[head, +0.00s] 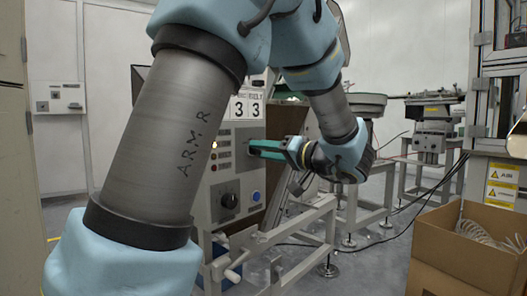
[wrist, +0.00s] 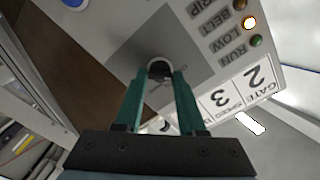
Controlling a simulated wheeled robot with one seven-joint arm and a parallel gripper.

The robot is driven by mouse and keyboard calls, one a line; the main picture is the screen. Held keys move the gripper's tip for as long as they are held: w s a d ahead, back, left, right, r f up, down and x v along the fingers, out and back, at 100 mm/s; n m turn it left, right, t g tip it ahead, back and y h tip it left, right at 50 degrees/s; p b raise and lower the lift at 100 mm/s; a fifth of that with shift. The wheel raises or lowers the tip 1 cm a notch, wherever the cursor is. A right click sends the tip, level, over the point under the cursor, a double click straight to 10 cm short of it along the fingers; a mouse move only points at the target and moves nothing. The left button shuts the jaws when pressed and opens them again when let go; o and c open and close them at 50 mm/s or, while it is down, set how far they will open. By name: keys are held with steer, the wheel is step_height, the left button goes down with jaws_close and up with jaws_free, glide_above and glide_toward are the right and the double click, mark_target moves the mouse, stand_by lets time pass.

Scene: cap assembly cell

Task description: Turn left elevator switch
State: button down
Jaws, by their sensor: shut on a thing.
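My gripper (head: 251,147) reaches from the right to the face of a grey control panel (head: 222,222). In the wrist view its two green fingers (wrist: 160,88) close around a small dark round switch (wrist: 159,66) with a pale rim, set on a darker grey plate (wrist: 190,45). In the head view the fingers hide this switch. No label that names it is readable. A larger black rotary knob (head: 229,200) sits lower left on the panel, apart from the gripper.
A blue button (head: 256,196) is below the gripper. Lamps (head: 213,156) are to its left and number cards (head: 245,106) above. A metal frame (head: 310,220) stands below right. A cardboard box (head: 470,250) is at the lower right.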

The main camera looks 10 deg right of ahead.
steer(key=shift+m, duration=0.3)
steer(key=m+p, duration=1.7)
steer(key=p, duration=0.2)
steer(key=shift+f+m, duration=0.15)
steer(key=shift+m, duration=0.15)
steer(key=shift+c, duration=2.4)
jaws_free()
